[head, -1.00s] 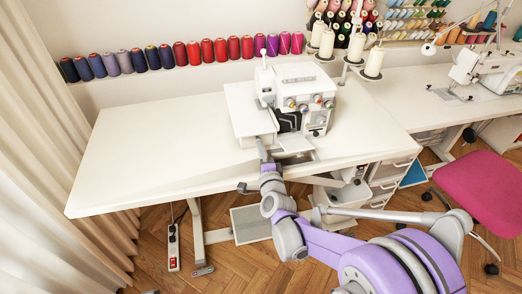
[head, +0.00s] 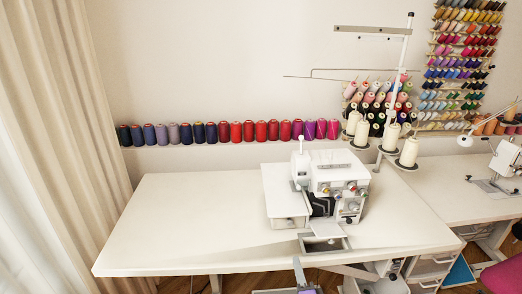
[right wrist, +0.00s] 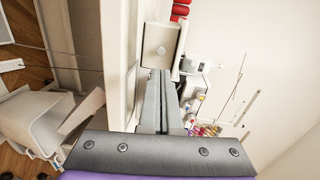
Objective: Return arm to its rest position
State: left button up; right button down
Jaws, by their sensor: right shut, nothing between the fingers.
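My right gripper (head: 298,264) shows only as a small grey tip at the bottom edge of the head view, in front of the table's front edge. In the right wrist view its two long grey fingers (right wrist: 160,74) lie together, shut and empty. Most of my right arm is out of the head view. The white overlock sewing machine (head: 335,188) stands upright on the white table (head: 190,215), beyond the gripper. It also shows in the right wrist view (right wrist: 196,82). My left gripper is not in view.
A row of thread spools (head: 235,132) lines the wall behind the table. Cream cones (head: 390,136) stand behind the machine. A second table (head: 450,190) is at right, with a pink chair (head: 502,277) at its front. The table's left half is bare.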

jog(key=s+d+f+n+g, duration=0.2)
jog(key=s+f+n+g, duration=0.15)
jog(key=s+n, duration=0.4)
jog(key=s+d+f+n+g, duration=0.2)
jog(key=s+n+g, duration=0.25)
jog(key=s, duration=0.55)
jog(key=s+d+f+n+g, duration=0.25)
jog(key=s+n+g, duration=0.2)
jog(key=s, duration=0.45)
pick_arm(q)
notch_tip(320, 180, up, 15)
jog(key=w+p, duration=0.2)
jog(key=p, duration=1.2)
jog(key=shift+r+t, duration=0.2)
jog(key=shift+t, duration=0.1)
pick_arm(e)
jog(key=w+r+t, duration=0.1)
jog(key=w+r, duration=0.2)
jog(key=r, duration=1.2)
jog(key=shift+a+h, duration=0.3)
jog(key=shift+a, duration=0.05)
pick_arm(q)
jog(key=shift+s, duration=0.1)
pick_arm(e)
jog(key=shift+s+r, duration=0.1)
